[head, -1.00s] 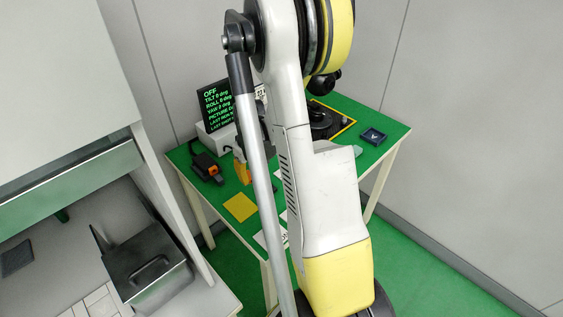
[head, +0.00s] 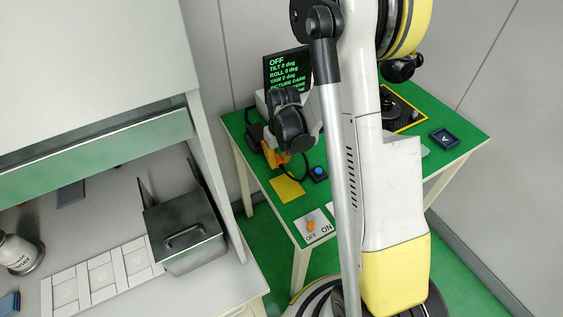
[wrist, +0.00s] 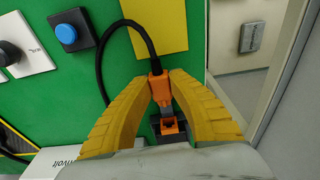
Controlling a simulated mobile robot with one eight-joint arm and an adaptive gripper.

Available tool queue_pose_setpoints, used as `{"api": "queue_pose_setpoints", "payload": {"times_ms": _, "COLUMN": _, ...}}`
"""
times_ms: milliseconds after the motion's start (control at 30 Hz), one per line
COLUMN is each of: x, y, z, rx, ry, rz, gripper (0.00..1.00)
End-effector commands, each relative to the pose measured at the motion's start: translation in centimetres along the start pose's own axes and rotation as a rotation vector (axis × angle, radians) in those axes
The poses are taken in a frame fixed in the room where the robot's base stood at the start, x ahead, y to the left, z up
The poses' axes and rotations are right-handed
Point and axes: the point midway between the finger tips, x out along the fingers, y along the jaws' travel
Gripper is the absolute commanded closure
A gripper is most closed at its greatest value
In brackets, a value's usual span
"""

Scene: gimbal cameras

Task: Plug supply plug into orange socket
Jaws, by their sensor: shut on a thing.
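My gripper (wrist: 158,80) has yellow ribbed fingers shut on an orange supply plug (wrist: 157,90), with a black cable looping from its far end. The orange socket (wrist: 173,127) shows just below the plug in the wrist view, its dark opening visible, on a dark block. The plug appears apart from the socket; the exact gap is hard to tell. In the head view my gripper (head: 275,156) is over the left part of the green table, and my wrist partly hides the plug and socket.
A yellow square (wrist: 158,22) and a blue button (wrist: 67,34) lie close by. The green table (head: 455,125) also holds a monitor (head: 287,62) reading OFF, an OFF/ON switch plate (head: 313,226) and a dark tray (head: 444,138). A grey bench stands left.

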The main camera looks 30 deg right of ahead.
Motion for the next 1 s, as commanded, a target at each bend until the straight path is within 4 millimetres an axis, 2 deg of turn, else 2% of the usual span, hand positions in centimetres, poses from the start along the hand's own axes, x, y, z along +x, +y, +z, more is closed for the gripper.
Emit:
{"api": "queue_pose_setpoints", "payload": {"times_ms": 367, "x": 0.1, "y": 0.0, "z": -0.2, "rx": 0.0, "ry": 0.0, "rz": 0.0, "gripper": 1.0}}
{"api": "queue_pose_setpoints", "payload": {"times_ms": 800, "x": 0.4, "y": 0.0, "z": -3.1, "rx": -0.001, "ry": 0.0, "rz": 0.0, "gripper": 1.0}}
{"api": "queue_pose_setpoints", "payload": {"times_ms": 1000, "x": 0.4, "y": 0.0, "z": -3.4, "rx": -0.001, "ry": 0.0, "rz": 0.0, "gripper": 1.0}}
